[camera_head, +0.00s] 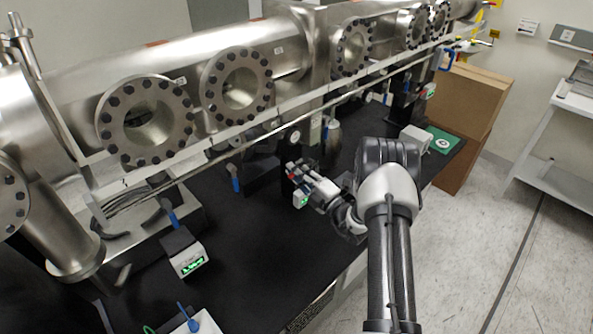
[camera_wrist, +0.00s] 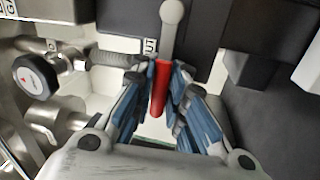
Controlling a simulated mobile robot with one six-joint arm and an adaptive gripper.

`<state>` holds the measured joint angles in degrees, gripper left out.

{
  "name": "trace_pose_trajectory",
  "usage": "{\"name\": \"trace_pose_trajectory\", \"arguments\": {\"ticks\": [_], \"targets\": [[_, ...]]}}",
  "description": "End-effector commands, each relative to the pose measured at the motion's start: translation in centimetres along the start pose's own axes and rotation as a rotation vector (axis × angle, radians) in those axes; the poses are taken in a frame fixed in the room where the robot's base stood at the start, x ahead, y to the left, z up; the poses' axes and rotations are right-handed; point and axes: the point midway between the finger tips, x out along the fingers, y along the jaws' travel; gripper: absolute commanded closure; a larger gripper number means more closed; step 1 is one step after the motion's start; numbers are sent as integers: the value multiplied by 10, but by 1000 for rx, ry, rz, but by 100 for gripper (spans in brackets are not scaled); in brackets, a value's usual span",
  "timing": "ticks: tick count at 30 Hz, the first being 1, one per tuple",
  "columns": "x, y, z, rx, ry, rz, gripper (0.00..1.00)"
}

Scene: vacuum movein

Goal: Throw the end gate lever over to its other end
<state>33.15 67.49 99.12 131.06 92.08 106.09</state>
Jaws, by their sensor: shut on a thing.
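The end gate lever (camera_wrist: 160,90) has a red grip on a grey, round-ended rod and shows in the middle of the wrist view. My gripper (camera_wrist: 165,82) is shut on the red grip, with a blue-padded finger on each side of it. In the head view my gripper (camera_head: 298,176) is below the middle of the long steel vessel, above the black bench. A small red part shows at its fingertips there. The lever's pivot and most of its mount are hidden in the head view.
The steel vessel (camera_head: 240,85) with bolted flanges runs above the black bench (camera_head: 250,255). A green-display box (camera_head: 188,260) stands front left. Open floor (camera_head: 460,260) lies right.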

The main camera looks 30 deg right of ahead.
Motion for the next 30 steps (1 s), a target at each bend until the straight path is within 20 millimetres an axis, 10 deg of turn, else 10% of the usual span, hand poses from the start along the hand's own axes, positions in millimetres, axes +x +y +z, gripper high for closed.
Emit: {"name": "trace_pose_trajectory", "arguments": {"ticks": [9,18,30], "targets": [[0,7,2,3,-1,15,100],[0,6,2,0,-2,14,69],[-7,4,2,0,-3,8,68]]}}
